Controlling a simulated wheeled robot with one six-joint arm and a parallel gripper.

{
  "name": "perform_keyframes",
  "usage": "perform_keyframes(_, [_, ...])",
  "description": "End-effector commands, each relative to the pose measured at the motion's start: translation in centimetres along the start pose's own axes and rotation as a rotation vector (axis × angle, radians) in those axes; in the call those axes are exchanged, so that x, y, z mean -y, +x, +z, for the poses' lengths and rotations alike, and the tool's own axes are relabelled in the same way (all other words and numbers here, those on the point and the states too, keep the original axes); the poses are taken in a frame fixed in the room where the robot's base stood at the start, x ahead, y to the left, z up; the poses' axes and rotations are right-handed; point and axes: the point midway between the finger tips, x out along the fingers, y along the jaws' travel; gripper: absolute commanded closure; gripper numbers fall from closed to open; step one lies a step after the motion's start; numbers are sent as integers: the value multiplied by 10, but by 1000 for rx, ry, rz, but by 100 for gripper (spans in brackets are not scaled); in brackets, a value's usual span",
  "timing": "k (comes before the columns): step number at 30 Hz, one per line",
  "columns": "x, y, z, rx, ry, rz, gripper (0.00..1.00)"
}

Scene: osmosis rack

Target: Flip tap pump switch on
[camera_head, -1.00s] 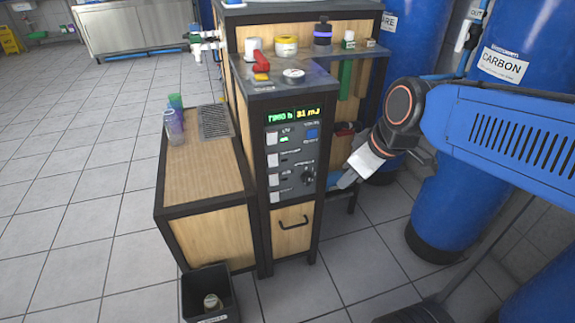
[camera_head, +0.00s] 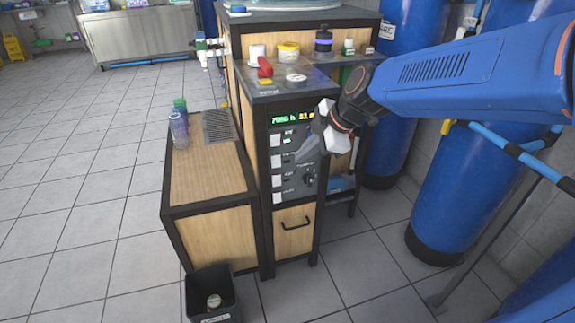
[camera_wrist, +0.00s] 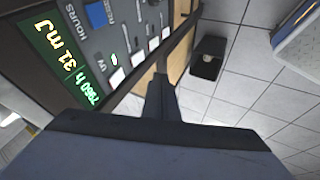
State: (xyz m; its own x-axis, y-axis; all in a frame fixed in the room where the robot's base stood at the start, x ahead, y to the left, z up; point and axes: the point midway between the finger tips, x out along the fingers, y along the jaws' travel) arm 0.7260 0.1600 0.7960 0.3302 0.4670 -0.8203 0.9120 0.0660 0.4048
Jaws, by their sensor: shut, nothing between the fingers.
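The dark control panel (camera_head: 293,190) on the front of the wooden rack holds a column of several white switches (camera_head: 277,160) and a black knob (camera_head: 310,177). The switches also show in the wrist view (camera_wrist: 138,58). The other labels are too small or blurred to read, so I cannot tell which switch is the tap pump. My gripper (camera_head: 300,158) is shut and empty in front of the panel, hiding part of its upper right. In the wrist view its fingers (camera_wrist: 161,85) point toward the panel's edge.
A lit display (camera_head: 291,119) tops the panel. Jars and a red-handled item (camera_head: 265,68) stand on the shelf above. A low wooden cabinet (camera_head: 208,170) adjoins at left. A black bin (camera_head: 211,296) stands on the floor in front. Blue tanks (camera_head: 450,200) stand at right.

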Motion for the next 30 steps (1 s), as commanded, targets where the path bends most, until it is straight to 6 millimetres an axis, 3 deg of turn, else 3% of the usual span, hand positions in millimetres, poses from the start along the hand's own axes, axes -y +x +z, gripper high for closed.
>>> perform_keyframes(16, [-1, 11, -1, -3, -10, -2, 100])
perform_keyframes(30, [0, 86, -1, -3, -10, -4, 100])
